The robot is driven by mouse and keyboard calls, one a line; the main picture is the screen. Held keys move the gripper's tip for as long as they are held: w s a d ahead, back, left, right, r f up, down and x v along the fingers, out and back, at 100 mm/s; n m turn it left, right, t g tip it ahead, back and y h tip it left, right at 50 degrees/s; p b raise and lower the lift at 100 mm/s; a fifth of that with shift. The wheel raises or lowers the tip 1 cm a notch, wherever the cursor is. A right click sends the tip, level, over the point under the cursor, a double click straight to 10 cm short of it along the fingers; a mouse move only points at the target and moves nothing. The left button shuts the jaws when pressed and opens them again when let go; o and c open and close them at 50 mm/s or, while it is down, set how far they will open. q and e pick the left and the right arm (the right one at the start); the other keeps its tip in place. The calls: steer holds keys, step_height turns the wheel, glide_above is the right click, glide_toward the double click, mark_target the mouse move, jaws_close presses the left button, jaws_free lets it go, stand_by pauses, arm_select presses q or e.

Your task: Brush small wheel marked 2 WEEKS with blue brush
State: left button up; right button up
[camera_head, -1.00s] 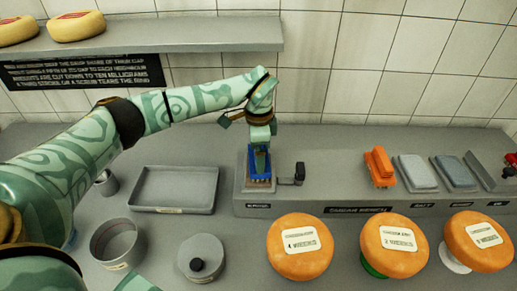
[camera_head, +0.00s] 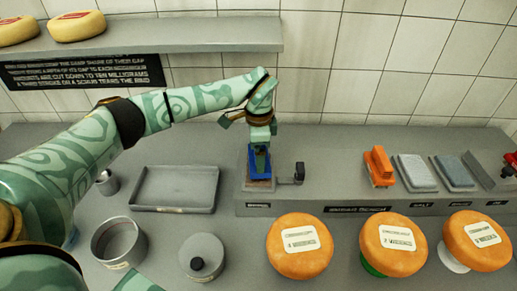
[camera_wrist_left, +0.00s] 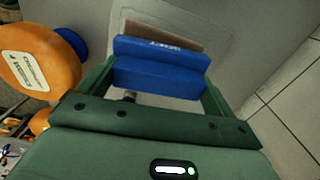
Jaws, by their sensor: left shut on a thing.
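My left gripper (camera_head: 260,146) is shut on the blue brush (camera_head: 260,173) at the left end of the raised bench. The brush is over or on a brown pad (camera_head: 257,186); I cannot tell if they touch. In the left wrist view the blue brush (camera_wrist_left: 160,75) lies between the fingers of the left gripper (camera_wrist_left: 158,92). Three orange wheels with white labels stand in front: a left wheel (camera_head: 299,260), a middle wheel (camera_head: 394,261) on a green stand and a right wheel (camera_head: 480,255) on a white stand. The label digits are too blurred to read surely. My right gripper is out of view.
An orange brush (camera_head: 379,168) and two grey-blue pads (camera_head: 417,173) (camera_head: 455,172) are on the raised bench (camera_head: 330,197). A grey tray (camera_head: 173,205), a round pot (camera_head: 118,243) and a lidded pot (camera_head: 201,258) stand left. A dark block (camera_head: 298,174) sits beside the brush.

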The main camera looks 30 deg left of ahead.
arm_select(q)
steer(key=shift+r+p, duration=3.1)
steer(key=shift+r, duration=0.4)
steer(key=shift+f, duration=0.1)
